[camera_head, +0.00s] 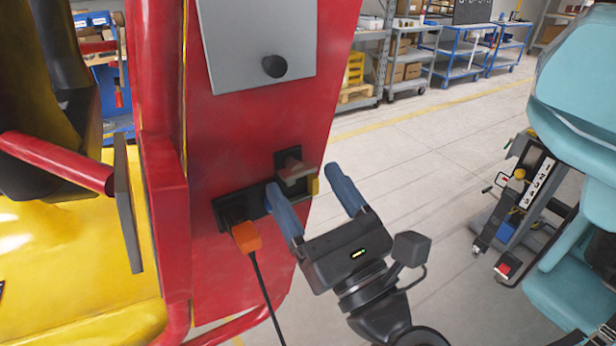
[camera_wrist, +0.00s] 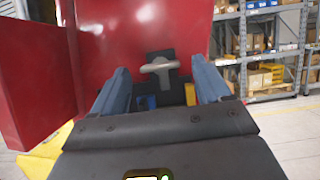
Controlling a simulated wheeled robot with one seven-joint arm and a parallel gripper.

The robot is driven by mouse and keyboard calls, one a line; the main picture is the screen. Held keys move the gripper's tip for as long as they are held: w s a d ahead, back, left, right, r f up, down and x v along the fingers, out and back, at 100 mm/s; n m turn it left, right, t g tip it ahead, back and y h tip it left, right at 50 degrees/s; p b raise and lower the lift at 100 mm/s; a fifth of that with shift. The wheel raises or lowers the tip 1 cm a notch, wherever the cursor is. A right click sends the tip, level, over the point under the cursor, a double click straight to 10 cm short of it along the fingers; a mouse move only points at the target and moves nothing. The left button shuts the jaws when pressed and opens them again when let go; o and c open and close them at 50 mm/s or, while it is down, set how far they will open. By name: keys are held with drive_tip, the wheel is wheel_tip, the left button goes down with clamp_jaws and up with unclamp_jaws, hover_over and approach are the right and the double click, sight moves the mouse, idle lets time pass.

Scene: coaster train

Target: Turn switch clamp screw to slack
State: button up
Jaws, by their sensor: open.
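The clamp screw shows in the wrist view as a pale grey T-shaped handle (camera_wrist: 159,66) on a dark mount, its bar lying nearly level. In the head view its pinkish-grey handle (camera_head: 293,170) sits on the red panel (camera_head: 245,130), at the upper part of a black bracket. My gripper (camera_head: 303,178) is open, with its two blue fingers pointing at the panel. In the wrist view the handle appears between the fingers of my gripper (camera_wrist: 160,72), beyond the palm. The fingers do not visibly close on it. I cannot tell the exact depth gap.
An orange plug (camera_head: 246,237) with a black cable is just left of my gripper. A yellow piece (camera_head: 314,186) sits by the bracket. A grey plate (camera_head: 260,45) with a black knob is above. A teal machine (camera_head: 580,150) stands at the right, with open floor between.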

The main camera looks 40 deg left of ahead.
drive_tip(key=shift+w+a+r, duration=0.15)
drive_tip(key=shift+w+a, duration=0.05)
drive_tip(key=shift+a, duration=0.25)
drive_tip(key=c, duration=1)
drive_tip(key=shift+c, duration=0.2)
